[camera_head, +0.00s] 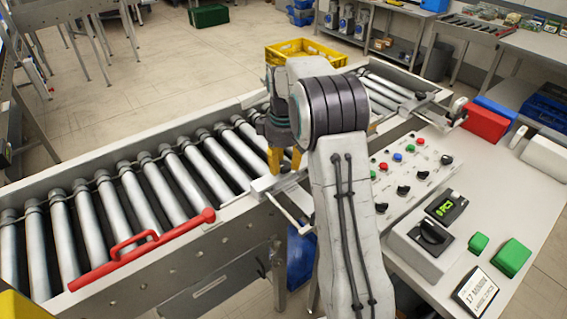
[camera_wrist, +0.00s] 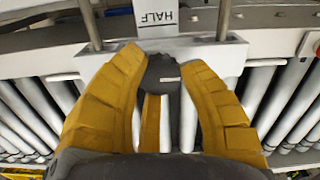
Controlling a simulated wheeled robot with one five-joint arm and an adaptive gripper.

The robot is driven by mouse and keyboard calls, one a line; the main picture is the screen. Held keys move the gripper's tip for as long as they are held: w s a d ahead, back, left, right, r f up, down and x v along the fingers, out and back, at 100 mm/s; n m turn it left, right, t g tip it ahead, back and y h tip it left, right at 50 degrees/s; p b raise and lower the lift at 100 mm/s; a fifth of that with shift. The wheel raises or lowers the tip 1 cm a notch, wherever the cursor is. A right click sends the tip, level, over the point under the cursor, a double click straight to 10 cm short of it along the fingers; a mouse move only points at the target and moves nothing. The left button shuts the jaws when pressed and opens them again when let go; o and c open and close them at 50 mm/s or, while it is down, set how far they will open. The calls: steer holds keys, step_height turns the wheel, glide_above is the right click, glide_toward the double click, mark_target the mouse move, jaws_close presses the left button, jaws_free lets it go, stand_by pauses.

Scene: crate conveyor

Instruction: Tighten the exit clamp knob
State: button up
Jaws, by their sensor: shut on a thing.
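My gripper (camera_head: 284,162) points down at the near rail of the roller conveyor (camera_head: 247,203), with its yellow fingers over a pale clamp block (camera_head: 265,185). In the wrist view its fingers (camera_wrist: 163,70) are closed around a dark round knob (camera_wrist: 164,74) with a short pale mark. The knob sits at the edge of the pale clamp plate (camera_wrist: 205,52), in front of a label reading HALF (camera_wrist: 157,18). Two metal rods run back from the plate. In the head view the knob is hidden by the fingers and arm.
A yellow crate (camera_head: 300,48) is behind my arm. A control panel (camera_head: 410,170) with buttons and knobs, and a box with a dial and green display (camera_head: 446,207), stand close at right.

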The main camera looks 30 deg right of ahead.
steer(key=m+p, duration=0.1)
steer(key=m, duration=0.4)
steer(key=shift+f, duration=0.1)
steer(key=m, duration=0.4)
steer(key=shift+m, duration=0.3)
steer(key=m, duration=0.4)
steer(key=shift+p, duration=0.35)
steer(key=shift+m, duration=2.1)
steer(key=shift+f, duration=0.1)
steer(key=shift+s, duration=0.1)
steer(key=o, duration=1.2)
